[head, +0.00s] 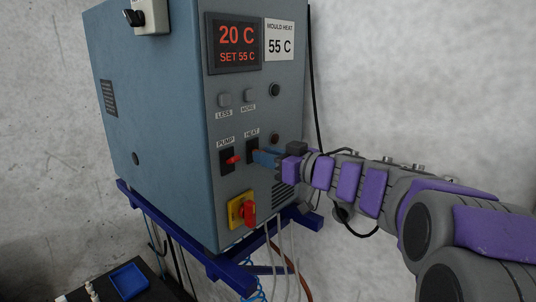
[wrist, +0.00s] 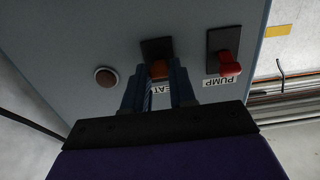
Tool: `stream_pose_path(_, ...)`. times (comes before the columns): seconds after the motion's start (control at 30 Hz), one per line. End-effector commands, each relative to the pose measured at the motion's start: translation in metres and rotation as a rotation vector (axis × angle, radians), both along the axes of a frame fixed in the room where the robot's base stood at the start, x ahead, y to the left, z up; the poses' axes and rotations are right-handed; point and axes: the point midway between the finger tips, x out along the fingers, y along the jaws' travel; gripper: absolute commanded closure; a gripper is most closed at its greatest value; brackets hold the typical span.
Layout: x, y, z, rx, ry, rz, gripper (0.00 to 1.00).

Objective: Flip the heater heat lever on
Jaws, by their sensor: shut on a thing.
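The heater (head: 165,120) is a blue-grey cabinet with a front control panel. Its display (head: 237,45) reads 20 C, SET 55 C. The HEAT switch's black plate (head: 252,147) sits right of the PUMP switch. My gripper (head: 259,157) reaches in from the right and is shut on the heat lever. It also shows in the wrist view (wrist: 160,80). I cannot tell the lever's exact position.
The red PUMP lever (head: 233,159) is close beside my gripper, and shows in the wrist view (wrist: 229,64). A red rotary switch (head: 249,213) on a yellow plate sits below. Round buttons are on the right. The heater stands on a blue frame (head: 225,268); cables hang below.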

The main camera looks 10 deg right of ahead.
Motion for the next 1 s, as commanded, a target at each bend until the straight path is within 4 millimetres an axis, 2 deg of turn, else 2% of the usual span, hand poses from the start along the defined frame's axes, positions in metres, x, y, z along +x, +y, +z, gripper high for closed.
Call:
stream_pose_path(0.6,0.004,0.001,0.019,-0.217,0.29,-0.002,1.0)
stream_pose_path(1.0,0.006,0.003,0.025,-0.293,0.399,-0.002,1.0)
